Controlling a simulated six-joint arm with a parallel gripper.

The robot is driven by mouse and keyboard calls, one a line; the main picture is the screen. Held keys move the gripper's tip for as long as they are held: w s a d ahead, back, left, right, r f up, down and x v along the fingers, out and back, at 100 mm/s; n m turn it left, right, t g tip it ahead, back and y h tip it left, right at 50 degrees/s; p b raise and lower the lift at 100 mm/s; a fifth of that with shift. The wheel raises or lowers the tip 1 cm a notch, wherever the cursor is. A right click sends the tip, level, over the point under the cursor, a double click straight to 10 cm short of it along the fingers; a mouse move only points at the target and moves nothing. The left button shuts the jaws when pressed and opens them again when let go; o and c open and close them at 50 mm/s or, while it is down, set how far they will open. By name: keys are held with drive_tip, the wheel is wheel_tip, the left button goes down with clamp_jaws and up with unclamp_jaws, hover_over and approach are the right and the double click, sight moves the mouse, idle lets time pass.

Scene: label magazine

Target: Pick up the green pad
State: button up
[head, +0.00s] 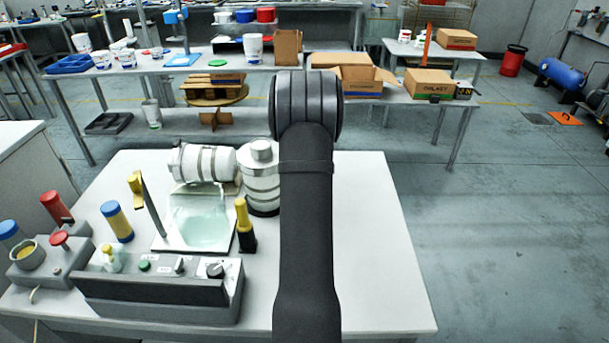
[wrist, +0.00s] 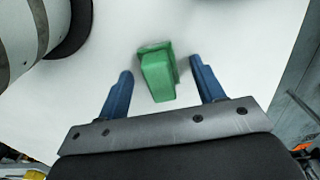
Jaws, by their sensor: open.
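The green pad (wrist: 158,75) shows in the wrist view as a small green block on the white tabletop (wrist: 225,30). My gripper (wrist: 161,67) is open, with one blue finger on each side of the pad in the picture. A gap shows between the pad and each finger, and neither appears to touch it. How high the fingers are above the table I cannot tell. In the head view my dark arm covers the middle of the table, and neither the gripper nor the pad can be seen there.
White and grey cylindrical machine parts (head: 262,180) stand left of my arm, and one edges into the wrist view's upper left. A control box (head: 160,288) and a clear greenish plate (head: 200,220) are farther left. The tabletop right of my arm (head: 375,240) is clear.

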drive_tip(key=c, duration=1.1)
drive_tip(key=shift+r, duration=0.1)
drive_tip(key=shift+r, duration=0.55)
wheel_tip(320, 180, up, 3)
drive_tip(key=shift+f, duration=0.15)
drive_tip(key=s+d+r, duration=0.2)
drive_tip(key=d, duration=0.1)
drive_tip(key=s+d+r, duration=0.2)
drive_tip(key=d, duration=0.1)
drive_tip(key=s+d+r, duration=0.1)
drive_tip(key=d+r, duration=0.2)
drive_tip(key=d, duration=0.1)
drive_tip(key=shift+s, duration=0.4)
